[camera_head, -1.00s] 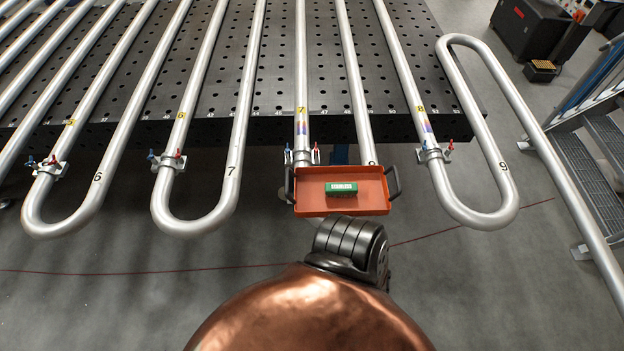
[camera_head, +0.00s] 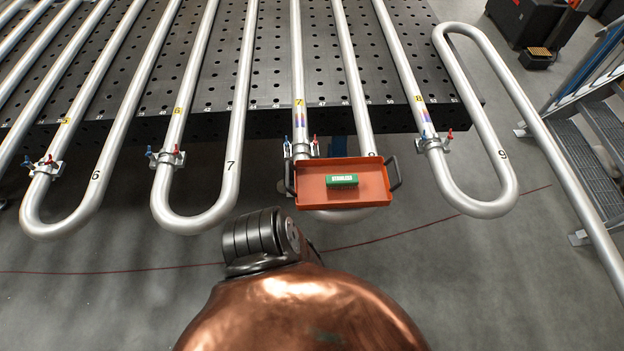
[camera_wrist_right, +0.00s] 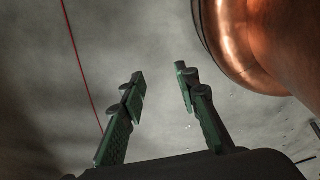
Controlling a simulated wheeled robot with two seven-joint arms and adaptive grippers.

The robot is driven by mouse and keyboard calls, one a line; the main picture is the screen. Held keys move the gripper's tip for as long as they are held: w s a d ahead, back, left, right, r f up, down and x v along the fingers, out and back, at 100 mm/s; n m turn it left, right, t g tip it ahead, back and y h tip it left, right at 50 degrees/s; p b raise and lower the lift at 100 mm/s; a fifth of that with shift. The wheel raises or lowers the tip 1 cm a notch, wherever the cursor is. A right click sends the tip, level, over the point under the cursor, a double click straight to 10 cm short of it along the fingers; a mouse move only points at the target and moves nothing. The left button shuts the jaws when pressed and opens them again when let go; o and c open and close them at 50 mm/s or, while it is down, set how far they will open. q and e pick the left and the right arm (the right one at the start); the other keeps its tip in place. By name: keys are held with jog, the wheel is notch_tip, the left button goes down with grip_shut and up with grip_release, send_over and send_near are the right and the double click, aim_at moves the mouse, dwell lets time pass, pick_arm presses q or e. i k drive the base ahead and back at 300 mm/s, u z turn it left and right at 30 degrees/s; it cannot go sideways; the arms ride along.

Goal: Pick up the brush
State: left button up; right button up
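A small green block with white lettering (camera_head: 342,181), which I take to be the brush, lies in an orange-red tray (camera_head: 352,201) with dark side handles. The tray is at the lower end of the pipes, right of the centre of the head view. My right gripper (camera_wrist_right: 160,71) shows in the right wrist view with its two green and black fingers apart and nothing between them, over bare floor. Neither gripper shows in the head view. The brush does not show in the right wrist view. My left gripper is out of view.
Silver serpentine pipes (camera_head: 236,130) rest on a perforated dark table (camera_head: 271,75) and overhang its edge. A metal stair (camera_head: 600,170) stands at right. The grey floor (camera_head: 480,290) in front is clear.

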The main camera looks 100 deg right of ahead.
aim_at(335, 181)
jog(key=u, duration=0.05)
jog(key=i, duration=0.5)
jog(key=z, duration=4.55)
